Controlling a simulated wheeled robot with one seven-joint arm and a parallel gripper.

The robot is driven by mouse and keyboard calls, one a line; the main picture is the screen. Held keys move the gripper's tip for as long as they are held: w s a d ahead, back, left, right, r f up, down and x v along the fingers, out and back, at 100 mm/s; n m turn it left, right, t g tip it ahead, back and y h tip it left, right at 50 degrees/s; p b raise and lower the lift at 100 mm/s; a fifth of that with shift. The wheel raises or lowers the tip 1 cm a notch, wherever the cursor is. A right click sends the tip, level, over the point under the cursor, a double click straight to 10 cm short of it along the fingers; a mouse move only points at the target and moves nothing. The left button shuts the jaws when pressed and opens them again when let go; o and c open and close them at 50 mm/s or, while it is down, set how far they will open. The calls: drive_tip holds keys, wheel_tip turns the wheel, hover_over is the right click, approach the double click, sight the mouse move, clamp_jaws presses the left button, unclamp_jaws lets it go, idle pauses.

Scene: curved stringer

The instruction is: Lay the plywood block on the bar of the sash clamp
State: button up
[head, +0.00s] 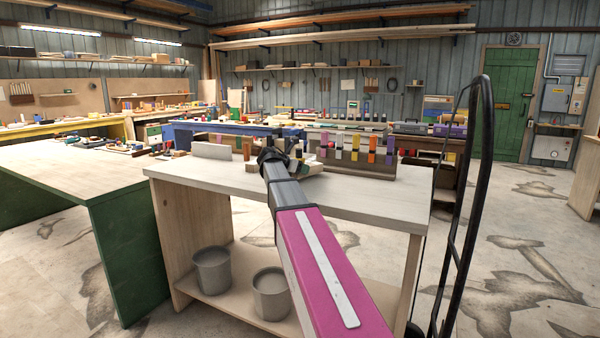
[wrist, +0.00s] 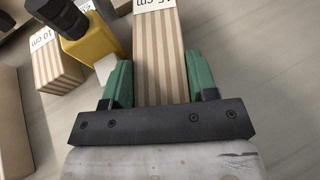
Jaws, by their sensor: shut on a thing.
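My gripper (wrist: 156,75) shows in the wrist view with its two green fingers on either side of a striped plywood block (wrist: 160,55). It is shut on this block, which has a white label at its far end, partly cut off. A second striped plywood block (wrist: 55,65) marked 10 cm lies to the left, apart from the gripper. A yellow piece with a black part (wrist: 92,50), perhaps a clamp head, is between them, close to the left finger. In the head view my arm hides most of the gripper over the pale workbench (head: 370,190). I cannot make out a sash clamp bar there.
A rack of coloured clamps (head: 355,150) stands along the bench's back edge. A grey board (head: 211,151) stands at its back left. Two buckets (head: 271,293) sit on the lower shelf. A black hand truck (head: 468,200) stands at the right. The bench's right part is clear.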

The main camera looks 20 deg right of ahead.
drive_tip(key=shift+f, duration=0.65)
drive_tip(key=shift+f, duration=0.1)
drive_tip(key=o, duration=0.7)
